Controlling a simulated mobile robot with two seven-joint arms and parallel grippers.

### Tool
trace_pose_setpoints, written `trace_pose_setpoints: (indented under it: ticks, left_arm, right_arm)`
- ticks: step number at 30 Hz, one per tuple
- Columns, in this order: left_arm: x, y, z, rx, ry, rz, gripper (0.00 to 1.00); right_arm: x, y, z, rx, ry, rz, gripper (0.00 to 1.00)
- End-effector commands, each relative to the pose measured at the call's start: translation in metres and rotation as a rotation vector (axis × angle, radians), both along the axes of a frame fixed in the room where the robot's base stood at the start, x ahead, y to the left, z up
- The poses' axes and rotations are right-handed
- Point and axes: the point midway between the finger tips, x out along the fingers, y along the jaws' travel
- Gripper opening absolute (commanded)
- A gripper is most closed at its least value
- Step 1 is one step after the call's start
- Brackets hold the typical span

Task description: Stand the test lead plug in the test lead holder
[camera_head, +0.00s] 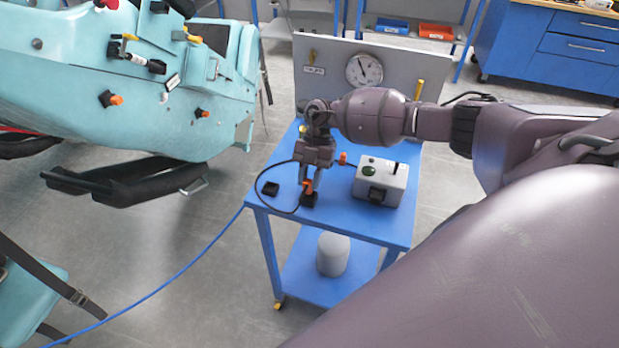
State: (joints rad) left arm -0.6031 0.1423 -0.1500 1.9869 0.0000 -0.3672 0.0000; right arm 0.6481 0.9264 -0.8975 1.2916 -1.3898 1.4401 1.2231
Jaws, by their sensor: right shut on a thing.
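My right gripper (308,184) points down over the blue cart top, shut on the orange test lead plug (307,188). A small black block (309,201), which looks like the test lead holder, is directly under the plug. I cannot tell whether the plug is seated in it or just above it. A thin black lead (259,178) loops to the left of the gripper and back towards the plug. My left gripper is not in view.
The blue cart (333,214) also carries a flat black piece (270,188), another orange piece (342,158) and a grey box (381,181). A grey panel with a dial (364,70) stands behind. The turquoise coaster car (120,90) is at left.

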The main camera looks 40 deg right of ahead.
Motion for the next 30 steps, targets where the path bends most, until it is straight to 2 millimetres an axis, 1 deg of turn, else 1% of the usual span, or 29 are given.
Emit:
trace_pose_setpoints:
  ticks: [30]
  left_arm:
    - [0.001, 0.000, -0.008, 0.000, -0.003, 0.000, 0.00]
  right_arm:
    - [0.000, 0.000, -0.014, 0.000, 0.000, 0.000, 0.00]
